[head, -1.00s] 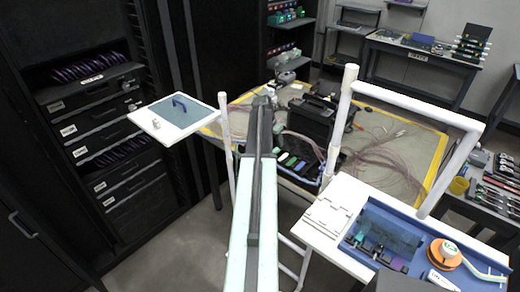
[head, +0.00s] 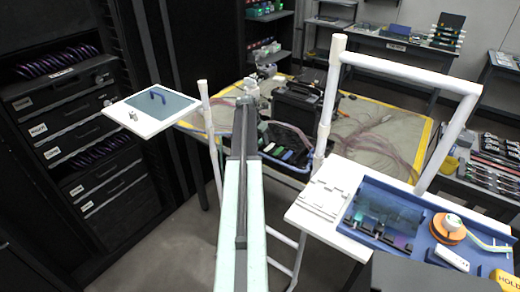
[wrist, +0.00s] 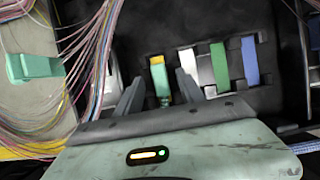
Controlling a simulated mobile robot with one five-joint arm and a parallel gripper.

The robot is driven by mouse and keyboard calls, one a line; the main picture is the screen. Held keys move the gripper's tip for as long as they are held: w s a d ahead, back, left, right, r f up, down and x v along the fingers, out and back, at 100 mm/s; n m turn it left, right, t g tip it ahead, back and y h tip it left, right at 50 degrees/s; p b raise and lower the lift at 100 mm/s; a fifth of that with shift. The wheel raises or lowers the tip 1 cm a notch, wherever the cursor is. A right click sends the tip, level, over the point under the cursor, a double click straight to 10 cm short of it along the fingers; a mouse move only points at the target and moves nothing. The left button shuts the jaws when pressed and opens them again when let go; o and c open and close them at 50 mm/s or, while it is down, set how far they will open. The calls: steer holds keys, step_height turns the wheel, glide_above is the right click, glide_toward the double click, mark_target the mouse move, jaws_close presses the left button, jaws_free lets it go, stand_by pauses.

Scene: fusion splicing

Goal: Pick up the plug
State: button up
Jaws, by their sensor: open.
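A small yellow-topped green piece (wrist: 159,76) stands in a dark case in the wrist view; it may be the plug, but I cannot tell for sure. My gripper (wrist: 160,82) is open, with one dark finger on each side of this piece. I cannot tell whether the fingers touch it. In the head view my arm reaches away over the table, and its far end hides the fingers and the piece.
White, green (wrist: 220,66) and blue (wrist: 250,60) pieces stand to the right in the case (wrist: 215,25). Thin coloured cables (wrist: 95,50) and a green block (wrist: 35,67) lie left. A white-framed workstation (head: 320,195) stands right of my arm, a white tray (head: 120,116) left.

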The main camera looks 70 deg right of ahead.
steer(key=shift+f, duration=0.15)
jaws_close()
step_height(320, 180, up, 10)
steer(key=p, duration=1)
steer(key=b, duration=0.4)
glide_above(260, 141)
step_height(260, 141, down, 4)
steer(key=shift+f, duration=0.1)
